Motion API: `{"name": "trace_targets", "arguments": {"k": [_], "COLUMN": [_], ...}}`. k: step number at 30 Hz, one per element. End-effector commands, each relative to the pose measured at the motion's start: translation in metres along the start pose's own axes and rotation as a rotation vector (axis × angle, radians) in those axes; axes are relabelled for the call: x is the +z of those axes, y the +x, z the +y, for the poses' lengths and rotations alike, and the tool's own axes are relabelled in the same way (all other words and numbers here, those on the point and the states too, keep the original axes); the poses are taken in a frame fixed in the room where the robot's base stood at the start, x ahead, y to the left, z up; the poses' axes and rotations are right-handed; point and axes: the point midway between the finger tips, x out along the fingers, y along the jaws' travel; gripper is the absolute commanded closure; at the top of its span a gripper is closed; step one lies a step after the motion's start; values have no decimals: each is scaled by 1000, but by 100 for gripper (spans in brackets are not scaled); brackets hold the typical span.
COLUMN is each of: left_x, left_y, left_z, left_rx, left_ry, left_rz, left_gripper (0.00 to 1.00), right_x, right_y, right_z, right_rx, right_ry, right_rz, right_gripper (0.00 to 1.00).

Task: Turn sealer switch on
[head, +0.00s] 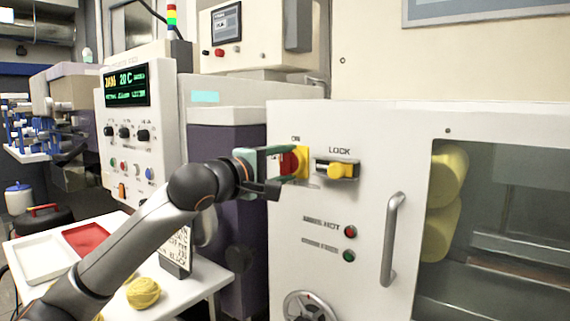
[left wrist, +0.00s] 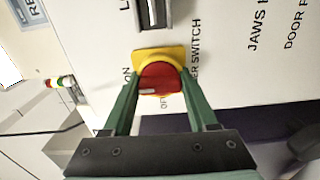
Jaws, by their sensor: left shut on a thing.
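The sealer switch is a red rotary knob (left wrist: 160,78) on a yellow plate (left wrist: 158,54), mounted on the white cabinet panel (head: 345,125). In the head view the red knob (head: 289,163) shows partly behind my left gripper (head: 285,168). My left gripper reaches the panel from the left and is shut on the knob. In the left wrist view its green fingers (left wrist: 158,95) stand on both sides of the knob. "ON" and part of "OFF" are printed beside the plate. My right gripper is not in view.
A yellow LOCK latch (head: 342,170) sits just right of the switch. A vertical door handle (head: 392,238), a red lamp (head: 350,231), a green lamp (head: 349,256) and a handwheel (head: 309,306) are on the same cabinet. A white table with trays (head: 40,258) stands at lower left.

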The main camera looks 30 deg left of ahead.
Motion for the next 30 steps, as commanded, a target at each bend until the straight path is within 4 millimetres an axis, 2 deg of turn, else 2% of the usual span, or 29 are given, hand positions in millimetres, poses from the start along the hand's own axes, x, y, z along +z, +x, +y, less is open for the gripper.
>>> {"name": "trace_targets", "arguments": {"k": [10, 11, 18, 26, 30], "left_x": [0, 0, 0, 0, -1], "left_y": [0, 0, 0, -1, -11], "left_z": [-1, -1, 0, 0, -1], "left_rx": [-1, -1, -1, 0, 2], "left_ry": [8, 8, 6, 4, 7], "left_rz": [-1, -1, 0, 0, 1], "left_gripper": [97, 39, 12, 11, 11], "right_x": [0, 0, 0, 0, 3], "right_y": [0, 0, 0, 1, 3], "right_z": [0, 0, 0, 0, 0], "right_rx": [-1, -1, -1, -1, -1], "right_ry": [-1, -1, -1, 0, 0], "right_rz": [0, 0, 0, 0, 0], "right_gripper": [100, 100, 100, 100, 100]}}
